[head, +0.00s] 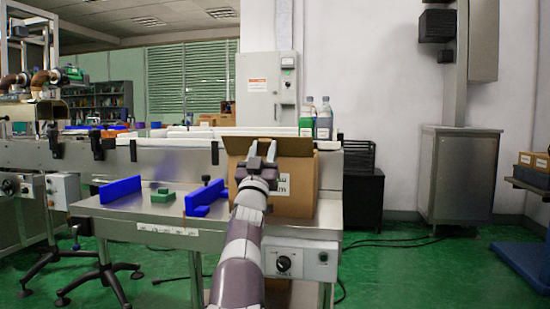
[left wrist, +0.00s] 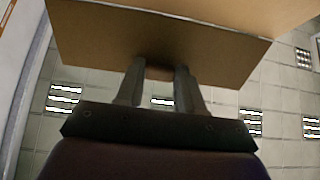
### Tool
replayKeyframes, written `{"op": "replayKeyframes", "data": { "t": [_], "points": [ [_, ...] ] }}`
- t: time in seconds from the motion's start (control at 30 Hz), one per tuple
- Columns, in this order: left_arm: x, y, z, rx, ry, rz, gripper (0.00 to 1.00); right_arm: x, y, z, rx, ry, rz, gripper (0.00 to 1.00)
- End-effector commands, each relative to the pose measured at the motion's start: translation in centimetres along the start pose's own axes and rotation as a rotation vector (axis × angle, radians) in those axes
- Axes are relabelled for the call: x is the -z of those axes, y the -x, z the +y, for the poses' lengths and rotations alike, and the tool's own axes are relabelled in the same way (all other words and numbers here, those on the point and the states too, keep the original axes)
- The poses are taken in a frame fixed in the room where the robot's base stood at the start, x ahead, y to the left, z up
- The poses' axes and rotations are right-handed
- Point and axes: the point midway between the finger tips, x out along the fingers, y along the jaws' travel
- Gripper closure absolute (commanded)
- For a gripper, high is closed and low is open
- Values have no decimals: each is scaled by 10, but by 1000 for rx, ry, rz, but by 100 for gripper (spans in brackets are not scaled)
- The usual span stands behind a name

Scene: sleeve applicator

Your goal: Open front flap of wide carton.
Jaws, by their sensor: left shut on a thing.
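The wide carton (head: 298,191) is a brown cardboard box with a white label on its front, standing on the steel table. My left gripper (head: 262,157) is in front of the carton at its upper edge and hides part of its front and top. In the left wrist view a brown cardboard panel (left wrist: 100,40) fills the upper part. The fingers of my left gripper (left wrist: 160,80) reach up to its lower edge and are shut on it. A raised flap (head: 238,146) shows at the carton's upper left. My right gripper is not in view.
The steel table (head: 150,229) also holds blue guides (head: 121,189) and a green block (head: 162,195) left of the carton. Bottles (head: 324,120) stand behind the carton. A control box with a black knob (head: 283,263) is below the table's right end. Green floor is open at right.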

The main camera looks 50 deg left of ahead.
Motion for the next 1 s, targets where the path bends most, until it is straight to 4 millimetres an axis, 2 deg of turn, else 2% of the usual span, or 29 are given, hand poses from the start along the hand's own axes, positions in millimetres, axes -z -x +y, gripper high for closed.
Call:
{"op": "replayKeyframes", "data": {
  "t": [0.23, 0.77, 0.8, 0.87, 0.9, 1.0],
  "points": [
    [-6, 3, -4, 0, 0, 81, 100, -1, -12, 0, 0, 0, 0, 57],
    [-6, 3, -4, -1, 1, 106, 100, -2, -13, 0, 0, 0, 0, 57],
    [-6, 3, -4, -1, 1, 106, 59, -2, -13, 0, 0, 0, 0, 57],
    [-6, 3, -4, -1, 1, 105, 40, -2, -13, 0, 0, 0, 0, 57],
    [-6, 3, -4, -1, 1, 105, 36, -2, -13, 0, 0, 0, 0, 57],
    [-6, 3, -4, -1, 1, 105, 36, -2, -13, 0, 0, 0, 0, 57]
  ]
}}
